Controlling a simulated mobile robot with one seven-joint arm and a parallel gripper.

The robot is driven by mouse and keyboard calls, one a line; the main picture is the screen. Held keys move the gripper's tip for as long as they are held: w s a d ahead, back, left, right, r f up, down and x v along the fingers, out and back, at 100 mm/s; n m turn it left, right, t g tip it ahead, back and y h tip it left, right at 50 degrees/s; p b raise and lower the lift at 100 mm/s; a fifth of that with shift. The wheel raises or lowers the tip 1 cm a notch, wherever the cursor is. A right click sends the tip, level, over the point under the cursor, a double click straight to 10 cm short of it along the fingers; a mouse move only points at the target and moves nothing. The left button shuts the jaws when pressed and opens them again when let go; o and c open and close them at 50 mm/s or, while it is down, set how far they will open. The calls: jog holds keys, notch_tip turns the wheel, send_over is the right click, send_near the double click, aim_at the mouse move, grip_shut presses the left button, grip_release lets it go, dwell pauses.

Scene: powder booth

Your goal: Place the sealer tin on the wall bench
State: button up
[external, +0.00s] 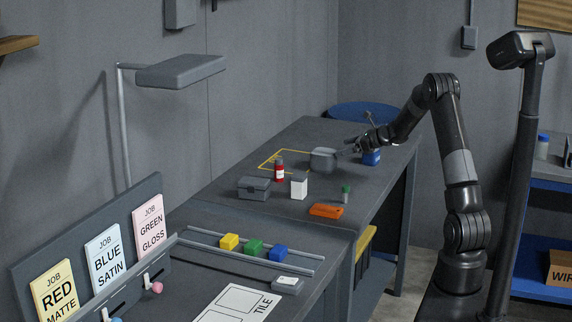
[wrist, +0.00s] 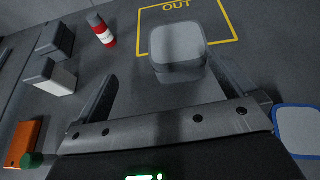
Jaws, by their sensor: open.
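A grey rounded-square tin (external: 323,160) stands upright on the grey bench (external: 318,130) along the wall; I take it for the sealer tin, though no label shows. In the wrist view the tin (wrist: 180,48) overlaps the near edge of a yellow outline marked OUT (wrist: 232,22). My gripper (external: 350,150) is open beside the tin. In the wrist view my gripper (wrist: 167,78) has its two fingers apart, with the tin between and just beyond their tips. No grip on the tin shows.
Left of the tin are a red-and-white bottle (external: 279,170), a white container (external: 299,185) and a grey box (external: 254,188). An orange case (external: 326,211) and a green-capped item (external: 346,193) lie nearer. A blue container (external: 371,157) is close on the right. The outline's inside looks mostly clear.

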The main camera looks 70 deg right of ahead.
aim_at(324, 151)
jog(key=shift+m, duration=0.5)
jog(key=w+f, duration=0.1)
jog(key=w+d+f, duration=0.1)
jog(key=w, duration=0.1)
jog(key=w+d+f, duration=0.1)
jog(key=shift+w, duration=0.2)
jog(key=shift+d+r+x, duration=0.15)
jog(key=shift+x, duration=1.2)
jog(key=shift+d+r+x, duration=0.1)
jog(key=shift+r+x, duration=0.05)
jog(key=shift+x, duration=1.25)
jog(key=shift+w, duration=0.1)
jog(key=shift+r, duration=0.1)
jog(key=c, duration=1.4)
notch_tip(324, 151, up, 4)
jog(key=shift+r, duration=0.15)
jog(key=s+d+r, duration=0.1)
jog(key=s+r, duration=0.1)
jog(key=s, duration=0.1)
jog(key=s+d+r, duration=0.2)
jog(key=s, duration=0.2)
jog(key=s+d+r, duration=0.1)
jog(key=s+r, duration=0.1)
jog(key=s, duration=0.1)
jog(key=shift+s+d+r, duration=0.3)
jog(key=shift+s, duration=0.1)
